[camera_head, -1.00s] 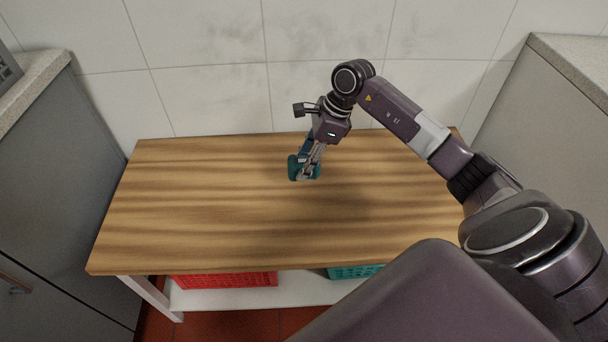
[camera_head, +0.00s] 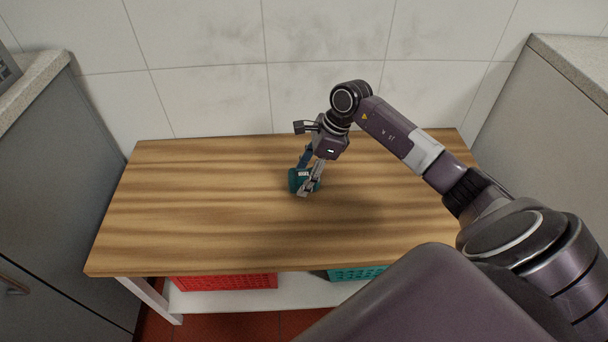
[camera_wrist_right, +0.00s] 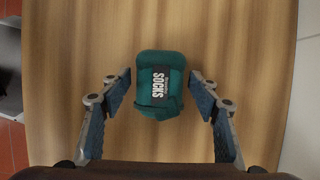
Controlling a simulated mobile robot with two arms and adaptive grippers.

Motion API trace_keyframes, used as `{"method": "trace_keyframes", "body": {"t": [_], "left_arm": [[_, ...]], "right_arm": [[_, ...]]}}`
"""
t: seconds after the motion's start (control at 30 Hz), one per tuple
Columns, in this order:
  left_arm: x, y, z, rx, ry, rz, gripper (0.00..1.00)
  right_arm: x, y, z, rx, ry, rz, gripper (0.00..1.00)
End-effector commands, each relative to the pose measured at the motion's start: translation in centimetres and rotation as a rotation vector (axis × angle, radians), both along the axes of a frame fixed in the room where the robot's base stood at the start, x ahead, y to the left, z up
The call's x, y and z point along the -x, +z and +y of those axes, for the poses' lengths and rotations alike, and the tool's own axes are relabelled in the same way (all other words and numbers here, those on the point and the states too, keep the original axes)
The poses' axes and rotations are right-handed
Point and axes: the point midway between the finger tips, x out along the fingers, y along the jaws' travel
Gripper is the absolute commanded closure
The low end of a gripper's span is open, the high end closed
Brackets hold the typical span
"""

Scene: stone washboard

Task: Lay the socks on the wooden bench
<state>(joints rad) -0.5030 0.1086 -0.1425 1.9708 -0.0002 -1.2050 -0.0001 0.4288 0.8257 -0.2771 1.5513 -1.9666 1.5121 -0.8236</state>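The socks (camera_head: 296,181) are a small teal bundle with a black band lettered "SOCKS". They appear to lie on the wooden bench (camera_head: 190,210), a little behind the middle of its top. In the right wrist view the socks (camera_wrist_right: 160,72) sit between the fingers of my right gripper (camera_wrist_right: 160,82), with a narrow gap on each side. My right gripper (camera_head: 304,182) is open and points down around the socks, with its fingers partly covering them in the head view. My left gripper is not in view.
A red basket (camera_head: 225,282) and a teal basket (camera_head: 355,273) stand on the white shelf (camera_head: 300,290) under the bench. Grey cabinets flank the bench, and a tiled wall is behind it. The rest of the bench top is clear.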

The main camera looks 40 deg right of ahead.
Motion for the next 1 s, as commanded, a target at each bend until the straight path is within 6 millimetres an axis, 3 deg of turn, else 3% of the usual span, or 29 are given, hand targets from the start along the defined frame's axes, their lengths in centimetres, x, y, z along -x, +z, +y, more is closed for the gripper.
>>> {"method": "trace_keyframes", "body": {"t": [0.3, 0.8, 1.0], "left_arm": [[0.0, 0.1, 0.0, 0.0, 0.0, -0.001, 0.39], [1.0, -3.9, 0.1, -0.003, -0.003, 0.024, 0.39], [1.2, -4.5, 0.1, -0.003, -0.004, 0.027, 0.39]], "right_arm": [[0.0, 0.3, 0.0, 0.0, 0.0, 0.0, 0.44], [1.9, 9.4, -3.4, 0.004, -0.002, -0.002, 0.44], [2.3, 11.0, -3.9, 0.001, 0.0, 0.001, 0.44]]}}
